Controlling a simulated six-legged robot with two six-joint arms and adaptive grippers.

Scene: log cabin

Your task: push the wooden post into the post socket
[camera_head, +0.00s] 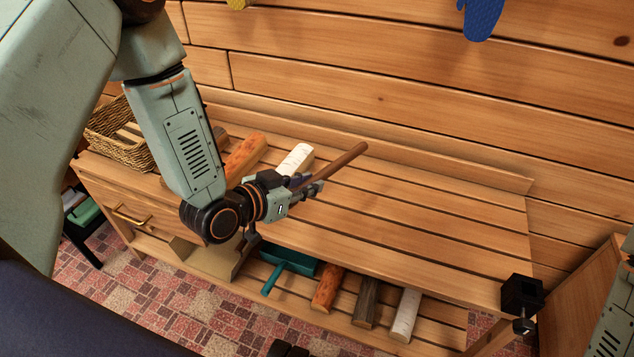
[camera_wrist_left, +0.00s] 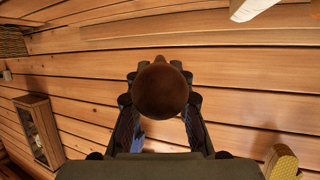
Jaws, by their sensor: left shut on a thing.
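The wooden post (camera_head: 345,162) is a slim brown rod, held tilted above the bench with its free end up and to the right. My left gripper (camera_head: 309,186) is shut on it. In the left wrist view the post (camera_wrist_left: 160,90) shows nearly end-on, as a dark round knob between the fingers (camera_wrist_left: 160,118). The post socket (camera_head: 522,293) is a black block with a clamp at the bench's right front corner. The post is well apart from it, up and to the left. The socket's opening is hard to make out. My right gripper is not in view.
The slatted bench (camera_head: 420,215) is clear between post and socket. A white birch log (camera_head: 296,158), an orange-brown log (camera_head: 245,155) and a wicker basket (camera_head: 120,138) are at the left. A lower shelf holds a teal dustpan (camera_head: 290,260) and logs. A raised ledge runs along the back.

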